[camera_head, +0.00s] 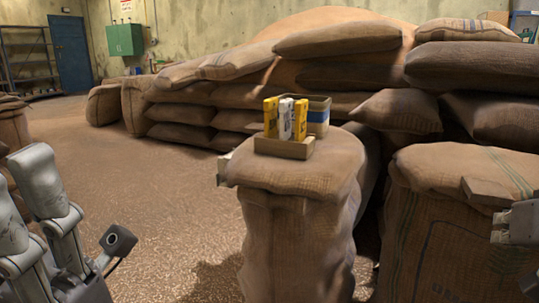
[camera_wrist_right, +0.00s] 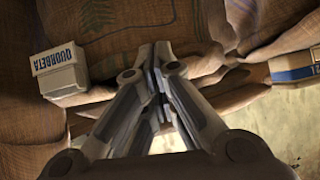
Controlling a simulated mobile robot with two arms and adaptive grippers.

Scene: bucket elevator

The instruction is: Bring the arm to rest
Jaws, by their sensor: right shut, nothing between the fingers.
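In the right wrist view my right gripper (camera_wrist_right: 158,55) is shut and empty. Its fingers lie together in front of brown burlap sacking. In the head view part of this gripper (camera_head: 508,224) shows at the right edge, beside the large sack at the right. Grey jointed parts of my left arm (camera_head: 42,185) stand at the lower left of the head view, with a small dark camera-like block beside them. I cannot make out the left fingertips or how wide they are apart.
A full sack (camera_head: 300,215) stands in the middle, bearing a small tray (camera_head: 284,148) with yellow and white packs and a bin (camera_head: 318,115). Another sack (camera_head: 450,235) stands at the right. Stacked sacks (camera_head: 350,75) fill the back. The left floor (camera_head: 150,185) is open. A printed box (camera_wrist_right: 58,74) is near the right gripper.

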